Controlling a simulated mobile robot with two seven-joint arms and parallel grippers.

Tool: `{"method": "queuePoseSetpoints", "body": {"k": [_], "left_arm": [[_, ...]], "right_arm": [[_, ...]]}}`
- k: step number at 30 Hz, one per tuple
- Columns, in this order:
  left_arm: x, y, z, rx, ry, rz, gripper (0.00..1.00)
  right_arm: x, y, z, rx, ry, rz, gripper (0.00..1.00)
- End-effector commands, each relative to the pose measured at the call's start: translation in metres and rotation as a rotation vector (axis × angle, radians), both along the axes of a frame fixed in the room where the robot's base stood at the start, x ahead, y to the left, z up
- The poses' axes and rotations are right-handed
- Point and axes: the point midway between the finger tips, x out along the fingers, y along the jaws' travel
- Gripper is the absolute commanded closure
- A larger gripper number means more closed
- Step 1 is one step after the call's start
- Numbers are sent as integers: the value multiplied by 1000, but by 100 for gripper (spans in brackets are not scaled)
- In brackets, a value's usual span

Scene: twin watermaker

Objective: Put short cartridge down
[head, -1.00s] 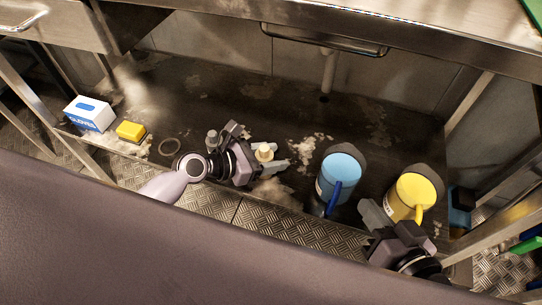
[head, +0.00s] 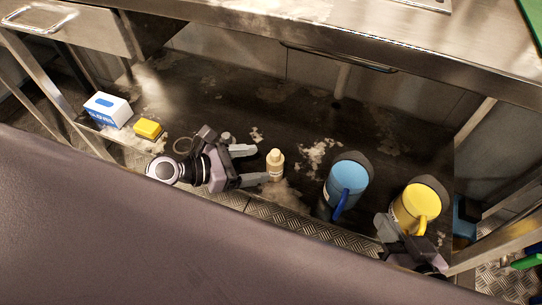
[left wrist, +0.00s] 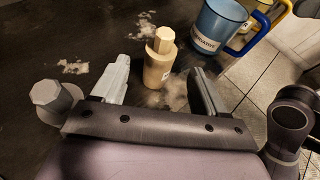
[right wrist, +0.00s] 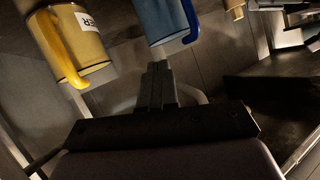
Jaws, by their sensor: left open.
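The short cartridge, a beige hexagon-topped piece with a label, (head: 275,167) stands upright on the dark lower shelf (head: 235,95). My left gripper (head: 250,166) is open beside it, with its fingertips pointing at it and a small gap in the head view. In the left wrist view the cartridge (left wrist: 158,66) stands upright ahead, between the lines of the two fingers. A grey hexagon-topped piece (left wrist: 52,98) stands beside the left gripper, partly hidden in the head view. My right gripper (head: 383,228) is shut and empty near the yellow jug.
A blue jug (head: 347,181) and a yellow jug (head: 413,210) stand to the right. A dark ring (head: 182,145), a yellow sponge (head: 148,129) and a glove box (head: 108,110) lie left. The steel counter (head: 270,30) overhangs.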

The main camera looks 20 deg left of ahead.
Motion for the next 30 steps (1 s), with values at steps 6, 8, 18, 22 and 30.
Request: {"method": "queuePoseSetpoints", "body": {"k": [6, 8, 18, 22, 30], "left_arm": [[-19, 20, 12, 0, 1, -1, 27], [-22, 22, 13, 0, 0, -1, 27], [-24, 26, 15, 0, -1, -1, 27], [-24, 26, 15, 0, -1, -1, 27], [-24, 25, 15, -1, 0, -1, 27]], "right_arm": [[0, -5, 5, -30, -12, -9, 100], [0, -5, 6, -34, -13, -10, 100], [0, -6, 4, -40, -10, -11, 100], [-1, -6, 4, -39, -9, -11, 100], [-2, -8, 1, -45, -1, -10, 100]]}}
